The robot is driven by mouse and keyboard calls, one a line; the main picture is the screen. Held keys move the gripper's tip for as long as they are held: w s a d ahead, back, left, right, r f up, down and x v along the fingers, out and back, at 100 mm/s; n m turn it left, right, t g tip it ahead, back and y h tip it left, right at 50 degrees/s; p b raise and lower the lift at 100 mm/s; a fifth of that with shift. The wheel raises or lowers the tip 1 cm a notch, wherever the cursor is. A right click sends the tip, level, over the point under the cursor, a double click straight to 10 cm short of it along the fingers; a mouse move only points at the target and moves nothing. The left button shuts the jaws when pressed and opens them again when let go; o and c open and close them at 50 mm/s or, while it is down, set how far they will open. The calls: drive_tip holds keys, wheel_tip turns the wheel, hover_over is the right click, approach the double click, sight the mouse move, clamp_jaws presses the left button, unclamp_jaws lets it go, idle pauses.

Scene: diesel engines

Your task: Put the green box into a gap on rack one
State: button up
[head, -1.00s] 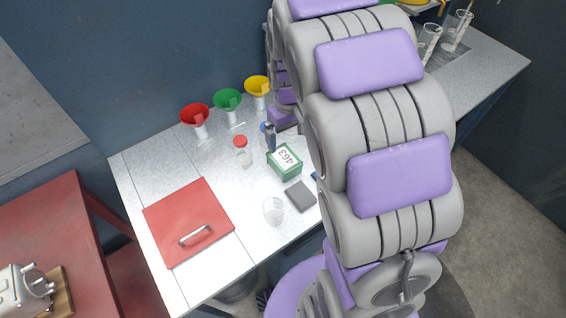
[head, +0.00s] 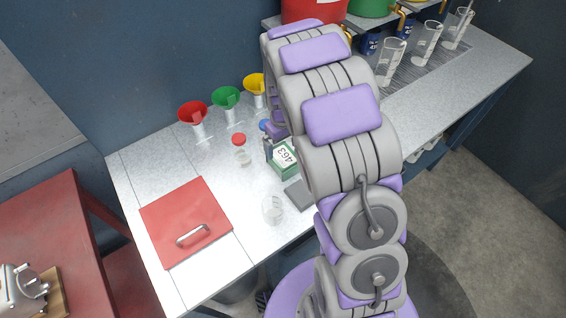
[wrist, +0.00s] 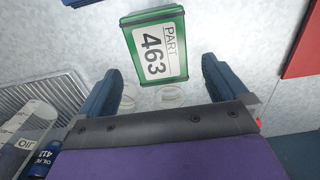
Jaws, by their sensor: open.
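The green box (head: 285,158) with a white label reading 463 sits on the light metal bench in the head view. In the wrist view the green box (wrist: 154,48) lies just ahead of my gripper, roughly centred between the fingers. My gripper (wrist: 161,72) is open and empty, with one blue finger on each side. In the head view my gripper (head: 268,146) is beside the box's left edge and partly hidden by my arm. I cannot tell whether it touches the box. No rack marked one can be made out.
A red board with a handle (head: 187,222), a clear beaker (head: 273,209), a red-capped jar (head: 240,148) and a dark grey block (head: 299,194) surround the box. Red (head: 193,115), green and yellow funnels stand behind. Glass cylinders (head: 390,62) stand on a grating at right.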

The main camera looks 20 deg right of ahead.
sight(283, 156)
wheel_tip(283, 156, down, 9)
drive_tip(key=shift+w+r+b, duration=0.1)
drive_tip(key=shift+w+b, duration=0.05)
drive_tip(key=shift+b, duration=0.9)
drive_tip(key=shift+c, duration=0.5)
drive_tip(key=c, duration=1.2)
drive_tip(key=shift+r, duration=0.1)
wheel_tip(283, 156, up, 18)
drive_tip(key=p, duration=0.3)
drive_tip(key=shift+p, duration=0.3)
